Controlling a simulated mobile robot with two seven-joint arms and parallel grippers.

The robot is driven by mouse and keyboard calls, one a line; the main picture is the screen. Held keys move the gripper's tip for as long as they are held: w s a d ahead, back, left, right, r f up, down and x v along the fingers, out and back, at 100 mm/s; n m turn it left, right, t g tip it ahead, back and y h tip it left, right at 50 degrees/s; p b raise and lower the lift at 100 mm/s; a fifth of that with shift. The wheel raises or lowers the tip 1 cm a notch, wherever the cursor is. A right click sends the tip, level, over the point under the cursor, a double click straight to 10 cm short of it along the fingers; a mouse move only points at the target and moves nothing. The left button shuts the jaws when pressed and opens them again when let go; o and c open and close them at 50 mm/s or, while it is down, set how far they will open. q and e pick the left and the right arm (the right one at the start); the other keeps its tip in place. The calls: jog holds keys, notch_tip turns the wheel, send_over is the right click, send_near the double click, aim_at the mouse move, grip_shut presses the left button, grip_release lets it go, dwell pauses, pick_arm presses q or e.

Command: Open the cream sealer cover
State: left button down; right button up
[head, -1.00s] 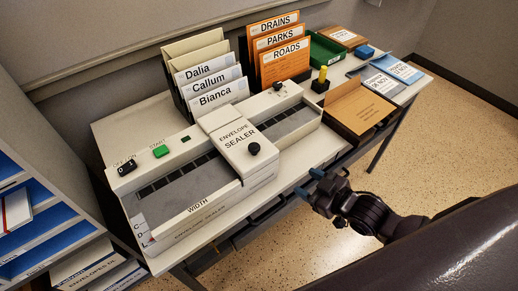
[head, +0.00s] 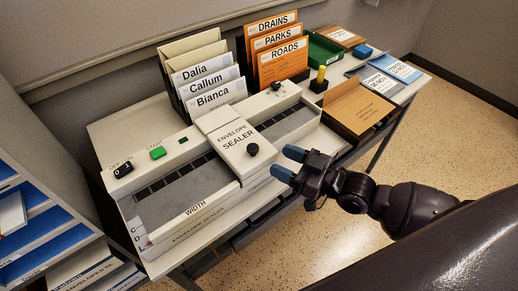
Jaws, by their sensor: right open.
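The cream envelope sealer (head: 180,238) stands on the table. Its cream cover (head: 228,140), lettered ENVELOPE SEALER, lies shut across the middle of the machine. A round black knob (head: 253,149) sits on the cover's front right part. My right gripper (head: 288,163) is open and empty, with blue fingertips, just right of the cover's front end and the knob. It appears apart from both. My left gripper is out of view.
File holders with Dalia, Callum and Bianca cards (head: 208,84) and orange folders (head: 285,60) stand behind the sealer. A brown envelope (head: 358,107), a yellow-topped stamp (head: 320,78) and a green tray (head: 322,48) are to the right. Blue shelves (head: 40,235) stand at left.

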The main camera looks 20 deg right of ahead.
aim_at(258, 150)
jog(key=x, duration=0.7)
grip_shut()
dwell(0.3)
